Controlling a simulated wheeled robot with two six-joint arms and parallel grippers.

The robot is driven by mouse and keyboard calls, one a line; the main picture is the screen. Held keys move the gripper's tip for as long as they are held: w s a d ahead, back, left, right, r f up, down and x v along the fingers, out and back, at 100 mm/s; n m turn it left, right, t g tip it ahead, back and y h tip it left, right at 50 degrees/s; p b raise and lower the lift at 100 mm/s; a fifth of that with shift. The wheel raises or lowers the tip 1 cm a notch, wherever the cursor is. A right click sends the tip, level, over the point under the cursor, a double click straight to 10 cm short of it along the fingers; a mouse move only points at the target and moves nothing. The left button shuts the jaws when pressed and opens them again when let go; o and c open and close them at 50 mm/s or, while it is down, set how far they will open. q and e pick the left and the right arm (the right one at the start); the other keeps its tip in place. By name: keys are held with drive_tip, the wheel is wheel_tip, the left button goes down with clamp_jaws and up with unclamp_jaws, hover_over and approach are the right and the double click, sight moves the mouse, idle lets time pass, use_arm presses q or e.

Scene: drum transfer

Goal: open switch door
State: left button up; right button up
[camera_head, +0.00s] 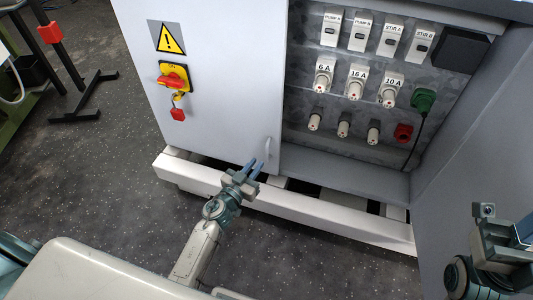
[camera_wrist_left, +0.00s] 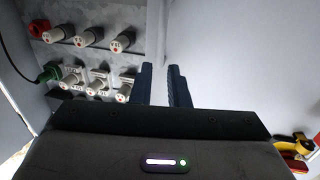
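The grey switch door (camera_head: 215,70) on the cabinet's left half is closed. It carries a yellow warning triangle (camera_head: 170,38), a red and yellow rotary switch (camera_head: 174,77) and a small vertical handle (camera_head: 267,149) near its lower right edge. My left gripper (camera_head: 255,167) is just below the handle, with its fingers apart and pointing up toward it. My right gripper (camera_head: 513,238) is at the lower right, partly cut off by the frame edge.
The right half of the cabinet is open, showing switches (camera_head: 358,32), several fuses (camera_head: 357,84), a green plug (camera_head: 423,99) and a red socket (camera_head: 403,132). Its door (camera_head: 470,140) stands swung out to the right. A white base rail (camera_head: 300,212) runs below. Speckled floor lies left.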

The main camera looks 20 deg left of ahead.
sight(266, 152)
use_arm(q)
drive_tip(key=b+x, duration=0.1)
drive_tip(key=x, duration=0.7)
drive_tip(key=shift+f+b, duration=0.1)
drive_tip(key=shift+b, duration=0.2)
drive_tip(key=shift+c, duration=0.2)
clamp_jaws()
drive_tip(key=shift+s, duration=0.15)
